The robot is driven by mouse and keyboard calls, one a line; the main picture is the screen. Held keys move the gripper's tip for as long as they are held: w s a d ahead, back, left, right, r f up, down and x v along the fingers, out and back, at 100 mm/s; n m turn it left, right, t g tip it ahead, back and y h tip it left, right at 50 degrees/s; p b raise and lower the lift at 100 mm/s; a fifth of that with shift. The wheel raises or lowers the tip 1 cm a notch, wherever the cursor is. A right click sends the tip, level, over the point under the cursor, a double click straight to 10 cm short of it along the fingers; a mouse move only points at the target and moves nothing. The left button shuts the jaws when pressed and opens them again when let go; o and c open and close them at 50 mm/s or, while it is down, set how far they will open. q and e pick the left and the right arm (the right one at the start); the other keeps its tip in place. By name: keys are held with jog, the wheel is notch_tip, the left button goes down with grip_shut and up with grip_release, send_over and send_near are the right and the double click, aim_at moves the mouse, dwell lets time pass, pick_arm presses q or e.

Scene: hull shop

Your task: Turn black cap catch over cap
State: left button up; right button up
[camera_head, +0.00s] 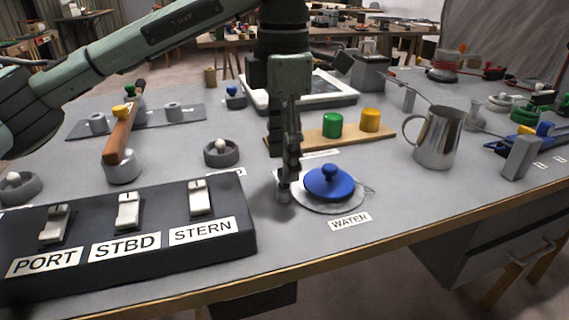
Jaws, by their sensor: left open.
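A blue cap (331,184) with a round knob on top sits on a round pale metal plate (325,207), behind a WATER label (350,221). My left gripper (284,190) points down just left of the cap, its fingertips at the plate's left edge. It is open, seen nearly edge-on, so the finger gap is hard to make out. No black catch can be made out clearly; the gripper covers the area left of the cap. I cannot tell whether the fingers touch anything. My right gripper is not in view.
A black switch box (130,240) labelled PORT, STBD and STERN stands at front left. Behind the cap, a wooden board (310,138) bears green (332,125) and yellow (370,120) cylinders. A metal jug (438,137) stands to the right. The bench front right of the label is clear.

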aim_at(281, 175)
pick_arm(q)
jog(key=shift+f, duration=1.3)
jog(key=c, duration=1.1)
